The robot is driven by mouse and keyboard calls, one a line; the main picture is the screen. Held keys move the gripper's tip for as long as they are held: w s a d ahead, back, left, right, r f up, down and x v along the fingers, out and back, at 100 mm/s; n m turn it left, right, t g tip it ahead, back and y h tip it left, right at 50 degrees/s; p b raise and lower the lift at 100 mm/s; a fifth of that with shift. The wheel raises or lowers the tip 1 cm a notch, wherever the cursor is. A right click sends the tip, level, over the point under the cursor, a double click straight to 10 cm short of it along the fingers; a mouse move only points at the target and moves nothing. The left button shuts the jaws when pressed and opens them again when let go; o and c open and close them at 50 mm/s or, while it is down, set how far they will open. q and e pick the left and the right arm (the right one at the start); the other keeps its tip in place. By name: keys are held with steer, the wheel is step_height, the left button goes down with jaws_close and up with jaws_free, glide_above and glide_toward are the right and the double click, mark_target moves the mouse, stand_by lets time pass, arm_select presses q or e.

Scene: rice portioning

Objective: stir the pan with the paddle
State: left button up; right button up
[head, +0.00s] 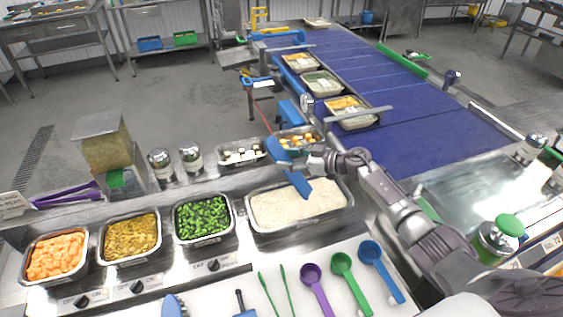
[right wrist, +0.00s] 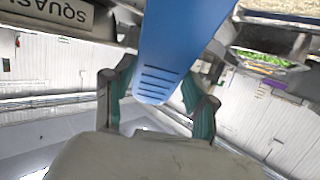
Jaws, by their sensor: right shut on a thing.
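The pan (head: 252,222) is a steel tray of white rice set in the counter, in the middle of the head view. My right gripper (head: 316,160) is above the pan's back edge and shut on the blue paddle (head: 297,181). One blue end of the paddle points down over the rice, tilted. Another blue part shows up and left of the gripper. I cannot tell whether the tip touches the rice. In the right wrist view, the paddle's grooved blue part (right wrist: 163,72) shows between the teal-padded fingers (right wrist: 158,110). My left gripper is not in view.
Pans of carrots (head: 56,257), corn-coloured food (head: 131,238) and green vegetables (head: 202,217) stand left of the rice. Purple (head: 316,287), green (head: 350,283) and blue scoops (head: 381,270) lie in front. A blue conveyor (head: 420,140) with filled trays runs behind.

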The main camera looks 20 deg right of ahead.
steer(key=shift+a+r+p, duration=0.2)
steer(key=shift+a+p, duration=0.25)
steer(key=shift+p, duration=0.05)
steer(key=a+p, duration=0.6)
steer(key=a, duration=0.5)
steer(key=d+b, duration=0.1)
steer(key=d, duration=0.5)
steer(key=d+b, duration=0.1)
steer(key=d, duration=0.5)
steer(key=shift+f+b, duration=0.2)
steer(key=shift+b, duration=0.1)
steer(key=shift+a+r, duration=0.15)
steer(key=shift+a, duration=0.2)
steer(key=shift+a+p, duration=1.6)
steer(key=shift+a, duration=1.15)
step_height(320, 180, up, 12)
steer(key=shift+w, duration=0.15)
